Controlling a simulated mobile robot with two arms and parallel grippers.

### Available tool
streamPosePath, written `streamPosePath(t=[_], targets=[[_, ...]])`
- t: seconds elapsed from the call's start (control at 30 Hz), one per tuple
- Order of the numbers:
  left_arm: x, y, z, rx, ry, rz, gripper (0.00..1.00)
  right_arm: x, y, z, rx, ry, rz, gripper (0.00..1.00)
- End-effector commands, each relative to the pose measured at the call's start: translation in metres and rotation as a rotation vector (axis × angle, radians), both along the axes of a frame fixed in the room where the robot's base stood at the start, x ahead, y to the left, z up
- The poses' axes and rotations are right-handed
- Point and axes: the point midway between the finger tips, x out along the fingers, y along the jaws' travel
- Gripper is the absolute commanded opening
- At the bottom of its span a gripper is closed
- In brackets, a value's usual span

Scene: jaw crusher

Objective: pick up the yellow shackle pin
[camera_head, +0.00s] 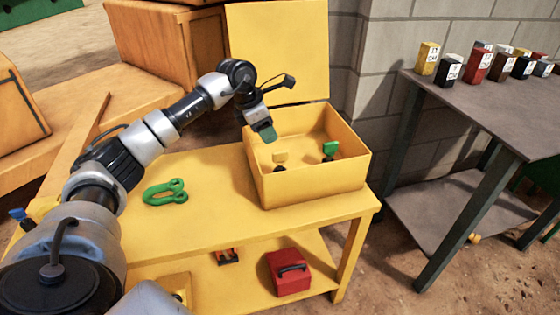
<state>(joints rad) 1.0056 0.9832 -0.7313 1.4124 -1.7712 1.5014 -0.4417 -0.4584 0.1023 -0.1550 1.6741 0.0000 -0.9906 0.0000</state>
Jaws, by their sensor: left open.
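A small yellow pin (280,158) with a flat head and a dark lower part stands inside the open yellow box (318,187), toward its left side. A similar green pin (329,149) stands to its right in the same box. My left gripper (266,134) hangs over the box's left rear part, above and slightly left of the yellow pin, apart from it. It is open and holds nothing that I can see. A green shackle (165,192) lies on the yellow table (225,220) left of the box. My right gripper is out of view.
The box's raised lid (280,45) stands behind my left gripper, and the box walls surround the pins. A red toolbox (288,274) sits on the lower shelf. A dark table (490,100) with several small colored boxes stands at right. The front tabletop is clear.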

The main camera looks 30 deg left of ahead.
Motion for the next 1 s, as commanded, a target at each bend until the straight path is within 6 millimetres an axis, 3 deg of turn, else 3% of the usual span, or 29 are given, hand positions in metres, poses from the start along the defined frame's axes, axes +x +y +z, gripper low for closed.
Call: streamPosePath(t=[0.13, 0.37, 0.63, 0.9, 1.0], targets=[[0.007, -0.007, -0.026, -0.002, 0.003, -0.002, 0.45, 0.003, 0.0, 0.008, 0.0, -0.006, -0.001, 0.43], [0.014, -0.012, -0.043, -0.003, 0.001, 0.0, 0.45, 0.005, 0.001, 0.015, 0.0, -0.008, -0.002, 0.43], [0.026, -0.022, -0.079, -0.004, 0.002, -0.001, 0.45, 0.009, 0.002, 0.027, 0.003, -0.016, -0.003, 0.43], [0.028, -0.023, -0.084, -0.003, -0.001, -0.001, 0.45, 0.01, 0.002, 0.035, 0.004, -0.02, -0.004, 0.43], [0.028, -0.023, -0.084, -0.003, -0.001, -0.001, 0.31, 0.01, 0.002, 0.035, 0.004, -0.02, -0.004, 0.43]])
